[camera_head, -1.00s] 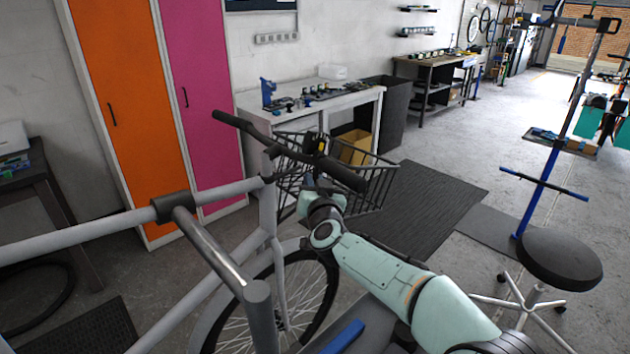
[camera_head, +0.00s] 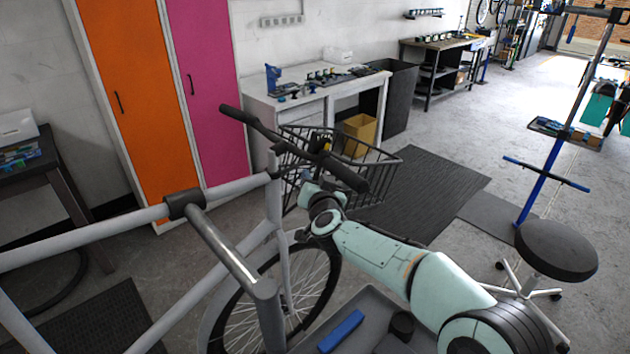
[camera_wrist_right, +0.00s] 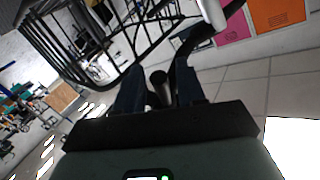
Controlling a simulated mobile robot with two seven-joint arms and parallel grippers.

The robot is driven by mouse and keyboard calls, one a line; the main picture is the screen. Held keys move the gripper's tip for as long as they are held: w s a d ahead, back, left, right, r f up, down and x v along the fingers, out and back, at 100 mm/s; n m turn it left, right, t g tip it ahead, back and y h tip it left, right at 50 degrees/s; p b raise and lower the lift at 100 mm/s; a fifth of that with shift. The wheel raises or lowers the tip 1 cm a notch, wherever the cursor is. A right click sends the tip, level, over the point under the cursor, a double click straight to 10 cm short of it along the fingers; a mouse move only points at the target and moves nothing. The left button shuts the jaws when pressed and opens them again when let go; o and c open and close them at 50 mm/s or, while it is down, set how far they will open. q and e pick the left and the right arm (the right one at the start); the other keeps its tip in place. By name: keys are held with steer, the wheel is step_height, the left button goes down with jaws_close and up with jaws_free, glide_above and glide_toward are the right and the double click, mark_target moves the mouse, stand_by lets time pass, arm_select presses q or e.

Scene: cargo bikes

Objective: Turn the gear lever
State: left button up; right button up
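The bike's black handlebar (camera_head: 292,150) runs across the middle of the head view, with its near grip (camera_head: 343,174) pointing right. A small dark fitting (camera_head: 324,148) sits on the bar; I cannot make out the gear lever for sure. My right gripper (camera_head: 309,188) is just below and left of the near grip, its fingertips partly hidden. In the right wrist view its two dark fingers (camera_wrist_right: 160,90) stand apart. A dark, round-ended bar (camera_wrist_right: 159,84) shows between them, with gaps on both sides. My left gripper is out of view.
A black wire basket (camera_head: 375,170) hangs in front of the handlebar, close beyond my right gripper. The grey bike frame (camera_head: 236,188) fills the left. A grey tray with a blue object (camera_head: 342,331) lies below my arm. A stool (camera_head: 556,250) stands at right.

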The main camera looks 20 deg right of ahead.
steer(key=v, duration=1.3)
steer(key=shift+s, duration=0.2)
steer(key=shift+r, duration=0.1)
